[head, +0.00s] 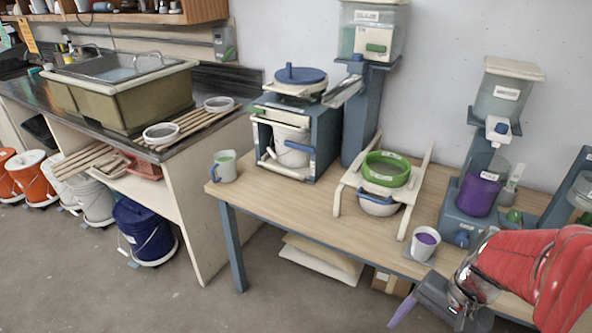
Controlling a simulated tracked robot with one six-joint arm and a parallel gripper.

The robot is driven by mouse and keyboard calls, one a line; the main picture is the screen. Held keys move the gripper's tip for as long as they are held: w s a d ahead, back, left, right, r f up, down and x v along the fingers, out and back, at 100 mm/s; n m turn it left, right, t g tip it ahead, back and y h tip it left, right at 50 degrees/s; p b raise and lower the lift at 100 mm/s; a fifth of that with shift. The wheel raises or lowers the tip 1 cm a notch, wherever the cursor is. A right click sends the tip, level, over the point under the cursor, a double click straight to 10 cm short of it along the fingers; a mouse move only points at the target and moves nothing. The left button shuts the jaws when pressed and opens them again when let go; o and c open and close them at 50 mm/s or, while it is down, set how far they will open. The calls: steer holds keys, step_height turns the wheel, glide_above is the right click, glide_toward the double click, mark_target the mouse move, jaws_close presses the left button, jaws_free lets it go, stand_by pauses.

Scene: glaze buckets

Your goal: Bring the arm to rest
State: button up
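My arm enters at the lower right in a red padded sleeve with a shiny metal wrist. My gripper (432,303) hangs below the wrist, in front of the wooden table's (290,215) front edge. One grey-purple finger points down and left; the rest is cut off by the bottom of the picture. I see nothing held, but whether the fingers are open or shut is unclear. A white cup with purple contents (424,243) stands on the table just above and left of the wrist.
A green-rimmed sieve over a bowl (387,170) rests on a wooden rack. A purple container (478,193) stands in a blue dispenser near my arm. A mug (224,166) is at the table's left end. The floor (180,300) at the lower left is clear.

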steer(key=w+a+r+n+t+h, duration=0.2)
steer(key=a+r+n+t, duration=0.3)
steer(key=a+r+n, duration=0.4)
steer(key=a+r, duration=0.3)
steer(key=r, duration=0.3)
steer(key=shift+w+h, duration=0.25)
steer(key=shift+h, duration=0.15)
steer(key=shift+a, duration=0.1)
stand_by(0.4)
